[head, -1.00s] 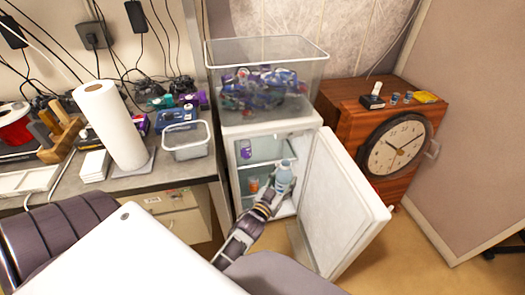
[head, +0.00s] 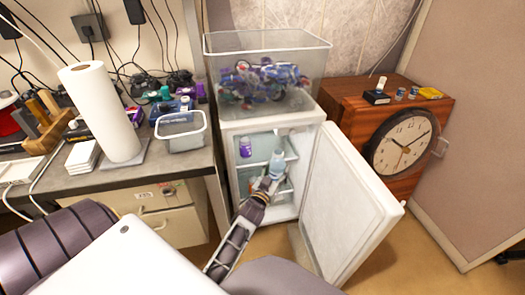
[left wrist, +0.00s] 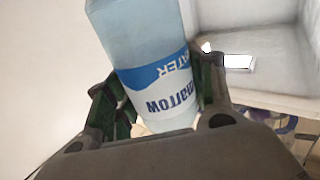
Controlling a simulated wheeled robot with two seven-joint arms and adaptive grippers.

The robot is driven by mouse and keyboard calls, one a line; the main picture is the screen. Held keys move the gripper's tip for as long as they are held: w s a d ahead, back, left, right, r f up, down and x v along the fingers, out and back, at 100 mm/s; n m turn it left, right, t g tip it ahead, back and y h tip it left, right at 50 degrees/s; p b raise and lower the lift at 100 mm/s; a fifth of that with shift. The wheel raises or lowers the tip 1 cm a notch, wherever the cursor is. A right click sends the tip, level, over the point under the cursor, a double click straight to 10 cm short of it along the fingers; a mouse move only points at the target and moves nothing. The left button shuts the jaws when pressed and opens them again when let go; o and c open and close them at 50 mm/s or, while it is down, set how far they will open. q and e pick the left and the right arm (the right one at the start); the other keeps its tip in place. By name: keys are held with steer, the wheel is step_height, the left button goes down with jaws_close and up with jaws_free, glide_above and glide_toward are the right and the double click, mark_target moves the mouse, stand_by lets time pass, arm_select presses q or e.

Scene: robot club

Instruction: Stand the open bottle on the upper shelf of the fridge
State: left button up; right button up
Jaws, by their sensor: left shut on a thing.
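The bottle (head: 277,163) is pale blue and looks upright in the head view, within the doorway of the white fridge (head: 228,195). My left gripper (head: 266,184) is shut on its lower part. In the left wrist view the bottle (left wrist: 140,35) has a blue and white label, and the green-sided fingers (left wrist: 155,95) flank it. My right gripper is not in view.
A purple can (head: 245,148) stands on the upper shelf at the left. The fridge door (head: 345,205) is wide open to the right. A clear bin (head: 225,75) of colourful items sits on top. A counter (head: 185,165) stands left, a wooden clock cabinet (head: 340,97) right.

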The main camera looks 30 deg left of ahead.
arm_select(q)
steer(key=w+a+f+n+y+b, duration=0.1)
steer(key=w+a+f+y+b, duration=0.1)
steer(key=w+a+f+b, duration=0.2)
steer(key=w+a+f+n+g+y+b, duration=0.1)
steer(key=w+a+f+n+y+b, duration=0.1)
steer(key=a+b, duration=0.8)
steer(key=shift+w+f+y+b, duration=0.35)
steer(key=shift+w+f+y, duration=0.25)
steer(key=shift+w+f, duration=0.65)
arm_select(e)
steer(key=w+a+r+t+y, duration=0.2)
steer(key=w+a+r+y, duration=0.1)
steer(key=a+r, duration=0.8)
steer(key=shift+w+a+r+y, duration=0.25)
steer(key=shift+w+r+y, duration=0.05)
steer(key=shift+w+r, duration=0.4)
